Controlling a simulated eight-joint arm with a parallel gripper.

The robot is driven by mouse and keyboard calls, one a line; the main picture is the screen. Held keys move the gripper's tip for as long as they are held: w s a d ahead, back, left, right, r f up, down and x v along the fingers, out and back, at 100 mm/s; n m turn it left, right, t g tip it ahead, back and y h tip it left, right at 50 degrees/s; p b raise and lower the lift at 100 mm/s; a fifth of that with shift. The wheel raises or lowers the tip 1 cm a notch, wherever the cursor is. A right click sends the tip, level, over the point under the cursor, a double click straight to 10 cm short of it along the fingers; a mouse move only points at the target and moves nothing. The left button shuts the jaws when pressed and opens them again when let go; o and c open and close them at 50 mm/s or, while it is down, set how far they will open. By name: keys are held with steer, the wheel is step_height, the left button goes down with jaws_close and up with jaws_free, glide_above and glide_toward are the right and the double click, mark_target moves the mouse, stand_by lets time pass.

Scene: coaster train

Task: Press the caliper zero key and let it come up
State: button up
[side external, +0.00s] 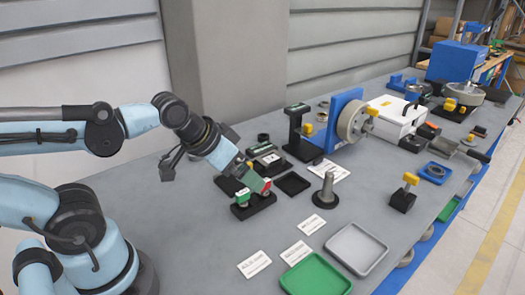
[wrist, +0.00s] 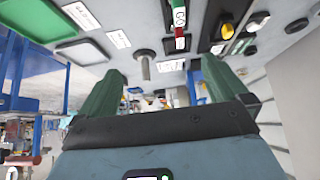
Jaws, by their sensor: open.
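My gripper (side external: 257,183) is low over the near-left part of the bench, its green fingers pointing down to the right. In the wrist view the two green fingers (wrist: 158,68) stand wide apart, with nothing held between them. I cannot pick out the caliper or its zero key with certainty in either view. A black stand (side external: 258,207) with green and red parts is just beneath my gripper in the side view. A green-and-red piece marked GO (wrist: 180,18) shows at the top of the wrist view. Contact with any of these cannot be told.
A grey post on a round base (side external: 326,190) stands to the right. A grey tray (side external: 356,248), a green tray (side external: 315,274) and white cards (side external: 254,264) lie nearer the front. A blue fixture with a wheel (side external: 343,120) and a white box (side external: 393,116) stand behind.

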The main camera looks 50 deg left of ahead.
jaws_close()
stand_by(0.5)
stand_by(1.1)
